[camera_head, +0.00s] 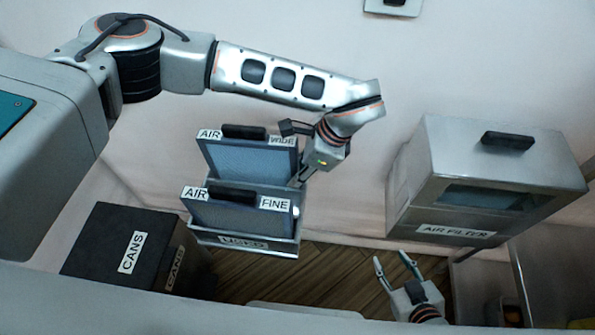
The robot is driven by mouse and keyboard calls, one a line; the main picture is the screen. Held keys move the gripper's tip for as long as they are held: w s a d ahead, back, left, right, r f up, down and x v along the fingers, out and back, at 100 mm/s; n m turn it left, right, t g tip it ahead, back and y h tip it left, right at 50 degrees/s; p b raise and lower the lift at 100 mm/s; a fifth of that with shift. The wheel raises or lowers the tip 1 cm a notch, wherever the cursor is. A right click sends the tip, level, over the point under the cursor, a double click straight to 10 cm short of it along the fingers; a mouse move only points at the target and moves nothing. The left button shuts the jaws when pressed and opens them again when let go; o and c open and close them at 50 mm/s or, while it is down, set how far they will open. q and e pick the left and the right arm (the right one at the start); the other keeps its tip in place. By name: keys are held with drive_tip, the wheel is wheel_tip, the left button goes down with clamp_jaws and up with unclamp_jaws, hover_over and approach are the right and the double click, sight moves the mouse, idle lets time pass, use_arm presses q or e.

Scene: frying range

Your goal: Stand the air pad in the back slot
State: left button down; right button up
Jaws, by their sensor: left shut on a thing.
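A grey bin (243,253) holds two blue-grey air pads, each with a black handle on its top edge. The rear pad, labelled AIR WIDE (245,160), stands upright and rises well above the bin. The front pad, labelled AIR FINE (235,218), stands in front of it. My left gripper (298,180) is at the right edge of the AIR WIDE pad, shut on it; the exact contact is small and partly hidden. The pad's lower edge is hidden behind the front pad and bin. My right gripper (392,257) is open and empty, low at the right.
A grey metal housing labelled AIR FILTER (415,195), with a black handle and a window, is at the right. A black CANS box (120,250) stands left of the bin. Wooden floor (335,275) shows between the bin and my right gripper.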

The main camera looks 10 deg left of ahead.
use_arm(q)
drive_tip(key=shift+f, duration=0.5)
use_arm(e)
drive_tip(key=shift+f, duration=0.2)
use_arm(q)
drive_tip(key=shift+f, duration=0.15)
use_arm(e)
drive_tip(key=shift+s, duration=0.1)
use_arm(q)
drive_tip(key=shift+s+f+b, duration=0.3)
drive_tip(key=shift+f+b, duration=0.1)
drive_tip(key=shift+f, duration=0.3)
use_arm(e)
drive_tip(key=shift+s+f, duration=0.35)
use_arm(q)
drive_tip(key=shift+f, duration=0.25)
use_arm(e)
drive_tip(key=shift+s+a+f, duration=0.1)
use_arm(q)
drive_tip(key=c, duration=1.8)
unclamp_jaws()
drive_tip(key=shift+s, duration=0.1)
drive_tip(key=shift+o, duration=0.4)
drive_tip(key=v, duration=1.2)
drive_tip(key=shift+w+r, duration=0.35)
drive_tip(key=shift+r, duration=0.85)
use_arm(e)
drive_tip(key=shift+w, duration=0.3)
drive_tip(key=shift+r, duration=0.2)
